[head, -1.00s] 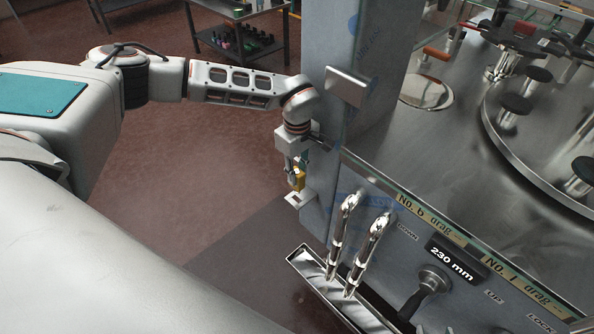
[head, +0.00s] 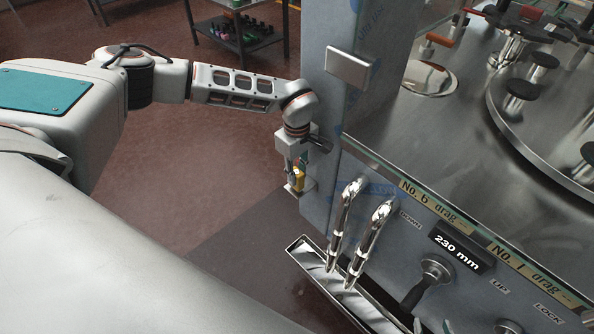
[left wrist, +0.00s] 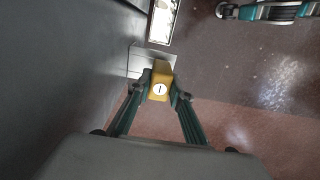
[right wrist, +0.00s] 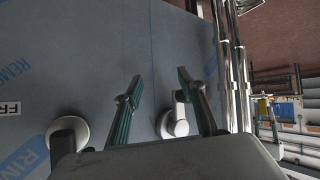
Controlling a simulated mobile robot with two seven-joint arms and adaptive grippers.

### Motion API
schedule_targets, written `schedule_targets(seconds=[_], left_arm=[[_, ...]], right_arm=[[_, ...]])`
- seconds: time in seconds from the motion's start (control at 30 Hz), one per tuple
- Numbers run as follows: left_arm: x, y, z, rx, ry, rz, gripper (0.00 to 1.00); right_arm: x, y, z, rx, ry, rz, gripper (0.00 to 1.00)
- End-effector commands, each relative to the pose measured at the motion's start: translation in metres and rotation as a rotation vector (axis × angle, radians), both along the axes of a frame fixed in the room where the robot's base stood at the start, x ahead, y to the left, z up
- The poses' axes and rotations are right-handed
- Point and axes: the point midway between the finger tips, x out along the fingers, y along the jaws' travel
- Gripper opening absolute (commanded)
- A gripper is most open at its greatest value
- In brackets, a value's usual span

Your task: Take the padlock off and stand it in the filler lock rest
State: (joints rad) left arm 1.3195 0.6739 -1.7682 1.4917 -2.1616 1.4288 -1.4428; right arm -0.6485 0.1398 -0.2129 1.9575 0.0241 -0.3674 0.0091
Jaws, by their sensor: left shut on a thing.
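The yellow padlock (head: 298,181) is between the fingers of my left gripper (head: 296,172), low beside the filler's corner. In the left wrist view the padlock (left wrist: 160,80) shows its round white face with a dark slot, and both fingertips (left wrist: 160,95) press on its sides. A small pale metal bracket on the filler's side, which looks like the lock rest (left wrist: 138,63), lies directly at the padlock. I cannot tell whether the padlock touches its floor. My right gripper (right wrist: 158,90) is open and empty in front of the blue-grey filler panel, outside the head view.
Two chrome nozzles (head: 347,225) rise over a drip tray (head: 305,255) right of my left gripper. The filler cabinet (head: 325,160) stands close on the right. A round knob (right wrist: 175,118) is near the right fingers.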

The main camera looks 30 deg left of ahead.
Motion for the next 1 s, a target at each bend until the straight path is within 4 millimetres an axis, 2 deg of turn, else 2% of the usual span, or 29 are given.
schedule_targets(seconds=[1.0], left_arm=[[0.0003,-0.0002,-0.0091,0.000,-0.001,-0.001,0.00]], right_arm=[[0.0016,-0.0001,0.0006,0.001,-0.006,-0.001,0.40]])
